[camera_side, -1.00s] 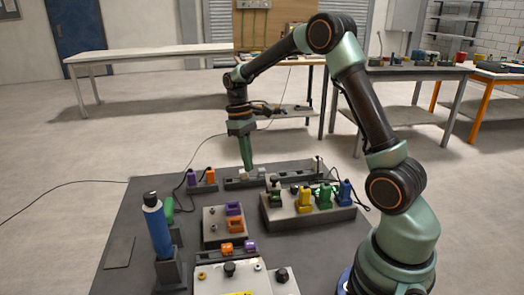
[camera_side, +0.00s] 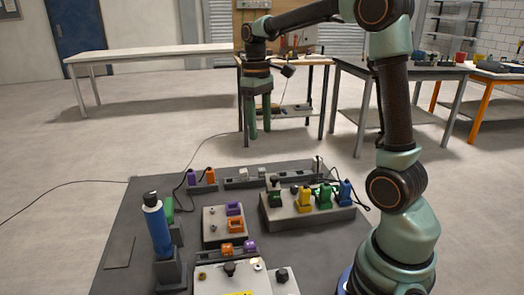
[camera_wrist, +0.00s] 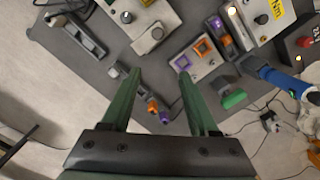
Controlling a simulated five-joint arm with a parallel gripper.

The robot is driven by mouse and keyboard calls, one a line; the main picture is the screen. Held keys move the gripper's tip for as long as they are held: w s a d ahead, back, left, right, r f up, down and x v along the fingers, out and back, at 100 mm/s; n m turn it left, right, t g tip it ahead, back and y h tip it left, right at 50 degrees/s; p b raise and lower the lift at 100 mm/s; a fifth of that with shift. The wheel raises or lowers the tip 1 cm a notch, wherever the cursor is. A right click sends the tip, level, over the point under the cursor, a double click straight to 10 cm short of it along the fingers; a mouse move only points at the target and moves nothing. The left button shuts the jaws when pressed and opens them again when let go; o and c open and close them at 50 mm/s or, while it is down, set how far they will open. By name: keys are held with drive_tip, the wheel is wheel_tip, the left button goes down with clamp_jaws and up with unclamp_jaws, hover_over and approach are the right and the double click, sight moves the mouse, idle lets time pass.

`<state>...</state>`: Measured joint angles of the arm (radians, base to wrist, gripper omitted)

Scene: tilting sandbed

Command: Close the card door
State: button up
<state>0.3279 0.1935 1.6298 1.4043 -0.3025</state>
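I cannot surely pick out a card door in either view. My gripper (camera_side: 260,135) hangs in the air above the far edge of the dark board, holding nothing. In the wrist view its two green fingers (camera_wrist: 160,72) stand wide apart, with nothing between them but the board and modules below. A grey strip module (camera_side: 246,178) with small pale parts lies on the board's far side, below my gripper. The strip also shows at upper left in the wrist view (camera_wrist: 80,36).
A purple and orange plug pair (camera_side: 202,176), a socket box (camera_side: 212,239) and a module with coloured plugs (camera_side: 298,220) stand on the board. A cable runs behind the plugs. Air around my gripper is clear.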

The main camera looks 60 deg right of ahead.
sight(274, 177)
drive_tip(key=shift+m+t, duration=0.4)
drive_tip(key=shift+t, duration=0.1)
drive_tip(key=s+f, duration=0.1)
drive_tip(key=f, duration=0.3)
drive_tip(key=s+f, duration=0.2)
drive_tip(key=f, duration=0.2)
drive_tip(key=s+f, duration=0.1)
drive_tip(key=f, duration=0.3)
drive_tip(key=shift+s+d+f, duration=0.1)
drive_tip(key=shift+s+f, duration=0.05)
drive_tip(key=shift+f, duration=0.15)
clamp_jaws()
drive_tip(key=shift+r, duration=0.1)
idle(0.7)
